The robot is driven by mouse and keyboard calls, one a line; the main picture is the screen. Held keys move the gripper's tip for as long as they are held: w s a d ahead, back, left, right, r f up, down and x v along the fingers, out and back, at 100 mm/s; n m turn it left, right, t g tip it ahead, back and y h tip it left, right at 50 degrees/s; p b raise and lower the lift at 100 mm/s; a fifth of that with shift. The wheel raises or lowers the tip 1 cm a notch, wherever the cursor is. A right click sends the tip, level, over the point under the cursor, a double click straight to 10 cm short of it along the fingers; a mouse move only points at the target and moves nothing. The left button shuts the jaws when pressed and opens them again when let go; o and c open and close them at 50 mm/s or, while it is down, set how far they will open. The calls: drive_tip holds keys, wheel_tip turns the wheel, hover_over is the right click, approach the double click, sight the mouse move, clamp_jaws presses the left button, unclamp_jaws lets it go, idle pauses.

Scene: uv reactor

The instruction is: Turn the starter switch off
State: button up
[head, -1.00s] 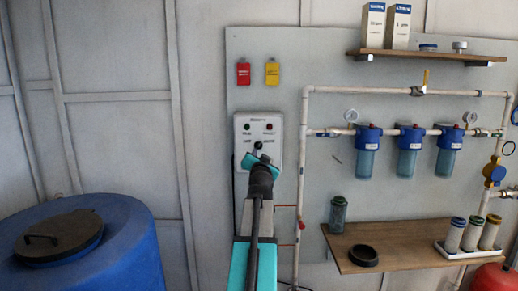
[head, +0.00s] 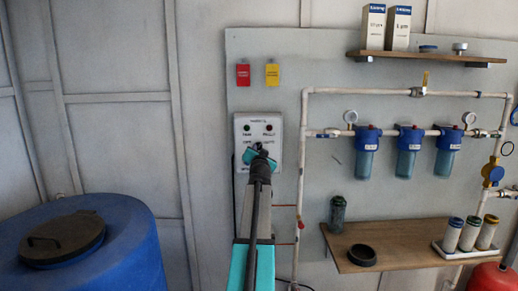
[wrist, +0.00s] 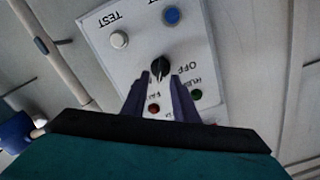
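The starter box (head: 243,128) is a pale panel on the wall board. In the wrist view its face (wrist: 215,60) appears turned nearly upside down. Its black starter switch knob (wrist: 160,67) sits mid-panel near the "OFF" lettering. My gripper (wrist: 160,79) has its two dark fingers apart, with the tips just at the knob, one on each side. A small gap seems to show beside the knob; firm contact cannot be made out. In the head view my gripper (head: 262,155) covers the box's lower middle and hides the knob.
On the box are a white button (wrist: 119,39), a blue button (wrist: 171,15), and red (wrist: 153,108) and green (wrist: 196,94) lamps. A pipe (head: 304,150) runs just right of the box. A blue barrel (head: 130,240) stands at left, a wooden shelf (head: 405,245) at right.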

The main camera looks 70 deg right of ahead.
sight(259, 147)
drive_tip(key=shift+p+x, duration=0.4)
drive_tip(key=shift+x, duration=1.1)
clamp_jaws()
